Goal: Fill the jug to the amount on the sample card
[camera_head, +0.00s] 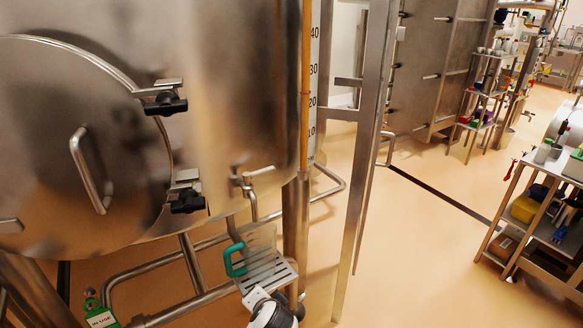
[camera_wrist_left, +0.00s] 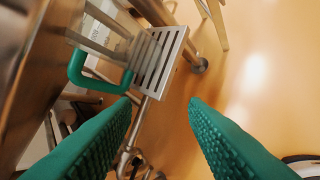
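A clear jug (camera_head: 262,241) with a green handle (camera_head: 234,261) stands on a slotted metal shelf (camera_head: 284,275) below the hopper's tap (camera_head: 247,181). No fill is clearly visible in it. In the left wrist view the jug's green handle (camera_wrist_left: 76,75) is at upper left, beside the shelf's slots (camera_wrist_left: 170,46). My left gripper (camera_wrist_left: 160,101) has its two green ridged fingers wide apart with nothing between them. The handle is beyond the left finger, apart from the grip. My right gripper is not in view. No sample card can be made out.
The steel hopper (camera_head: 226,75) carries an orange sight gauge (camera_head: 305,85) with a numbered scale (camera_head: 314,70). A green "IN USE" tag (camera_head: 101,317) hangs at lower left. Pipes and a steel post (camera_head: 365,140) flank the shelf. A loaded trolley (camera_head: 540,215) stands right; floor between is clear.

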